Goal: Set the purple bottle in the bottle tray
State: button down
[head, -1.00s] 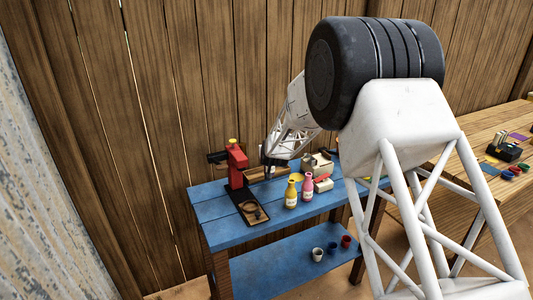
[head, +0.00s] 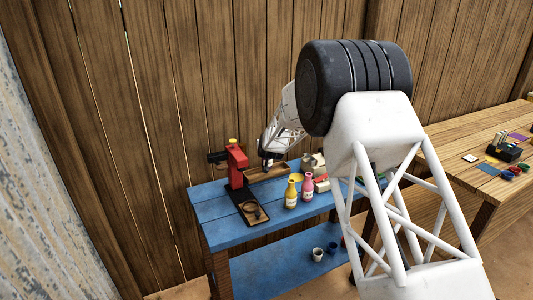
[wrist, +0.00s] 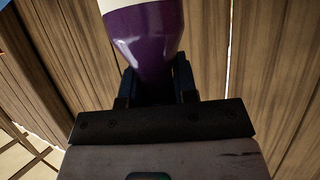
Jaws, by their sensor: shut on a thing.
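A purple bottle (wrist: 143,40) with a pale band fills the top middle of the wrist view. My gripper (wrist: 157,85) is shut on it, with a dark finger on each side. In the head view my gripper (head: 266,159) is small and over the back of the blue table; the bottle cannot be made out there. A brown wooden tray (head: 272,174), which looks like the bottle tray, lies at the back of the table below my gripper. The gap between the bottle and the tray cannot be judged.
A red stand (head: 236,165) with a dark base is left of the tray. A yellow bottle (head: 291,194) and a pink bottle (head: 307,187) stand in front of it. The blue table (head: 222,233) is clear at its front left. A plank wall is close behind.

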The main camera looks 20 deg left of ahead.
jog(key=shift+f, duration=1.7)
jog(key=shift+f, duration=0.15)
jog(key=c, duration=0.9)
grip_release()
jog(key=shift+v, duration=0.8)
jog(key=v, duration=1)
jog(key=shift+s, duration=0.2)
jog(key=shift+d, duration=0.1)
jog(key=shift+r, duration=0.25)
